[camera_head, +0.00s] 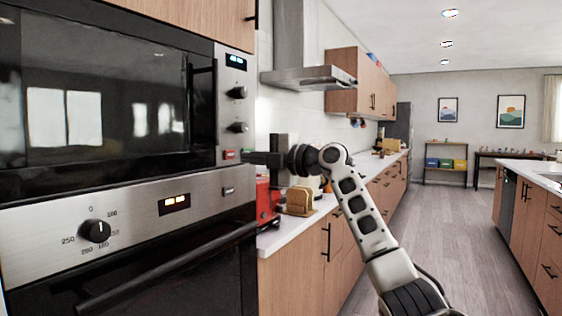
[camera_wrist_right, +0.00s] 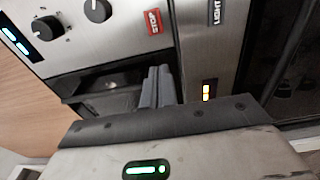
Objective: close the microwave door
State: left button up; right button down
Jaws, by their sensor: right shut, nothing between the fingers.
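The built-in microwave's dark glass door (camera_head: 105,100) fills the upper left of the head view. It looks flush or nearly flush with the front; I cannot make out a gap. Its black handle (camera_head: 202,95) stands upright at the door's right edge. The control panel (camera_head: 236,105) with two knobs is right of it. My right gripper (camera_head: 252,157) is at the panel's lower right, beside the red STOP button (camera_head: 229,155). In the right wrist view its grey fingers (camera_wrist_right: 158,88) are together and empty, near the STOP button (camera_wrist_right: 153,21). My left gripper is not in view.
An oven (camera_head: 130,240) with a bar handle (camera_head: 165,270) sits below the microwave. A red appliance (camera_head: 266,203) and a wooden block with bread-like slices (camera_head: 299,200) stand on the counter at right. The floor (camera_head: 450,220) between counter and island is clear.

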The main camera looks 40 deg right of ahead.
pick_arm(q)
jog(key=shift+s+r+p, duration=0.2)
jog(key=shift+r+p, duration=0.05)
jog(key=shift+p, duration=0.5)
pick_arm(e)
jog(key=w+d, duration=0.1)
jog(key=d, duration=0.8)
jog(key=shift+w+d, duration=0.2)
jog(key=shift+d, duration=0.2)
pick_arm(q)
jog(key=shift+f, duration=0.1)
